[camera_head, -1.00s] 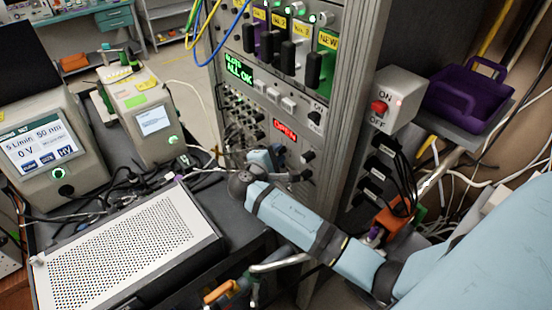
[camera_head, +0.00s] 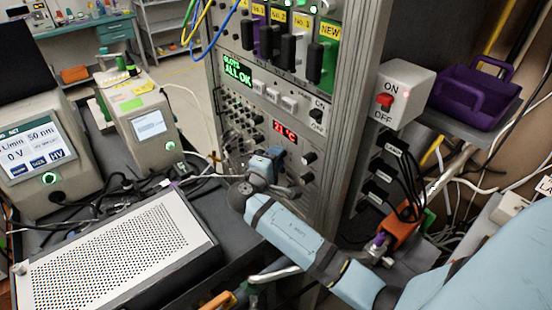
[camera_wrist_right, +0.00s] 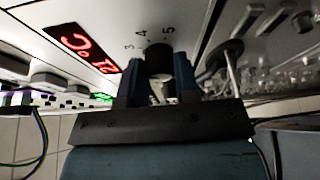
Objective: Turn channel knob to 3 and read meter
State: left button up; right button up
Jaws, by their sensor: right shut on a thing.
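The channel knob (camera_wrist_right: 160,60) is a dark round knob on the rack's front panel, with 3, 4 and 5 printed around it. Its pointer cannot be made out. My right gripper (camera_wrist_right: 160,76) is shut on it, with a blue finger on each side. In the head view the right gripper (camera_head: 270,160) is against the panel and hides the knob. The meter (camera_head: 284,132) is a red lit display just above the gripper and reads 21 °C. It also shows upside down in the wrist view (camera_wrist_right: 82,45). My left gripper is not in view.
Another black knob (camera_head: 309,158) sits right of the gripper. An ON/OFF switch box (camera_head: 403,94) is on the rack's side. A perforated metal box (camera_head: 115,258) and cables lie at left.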

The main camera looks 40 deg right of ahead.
jog(key=o, duration=0.9)
jog(key=shift+o, duration=0.2)
jog(key=b+v, duration=0.2)
jog(key=v, duration=1.2)
jog(key=shift+b, duration=0.3)
jog(key=shift+d, duration=0.1)
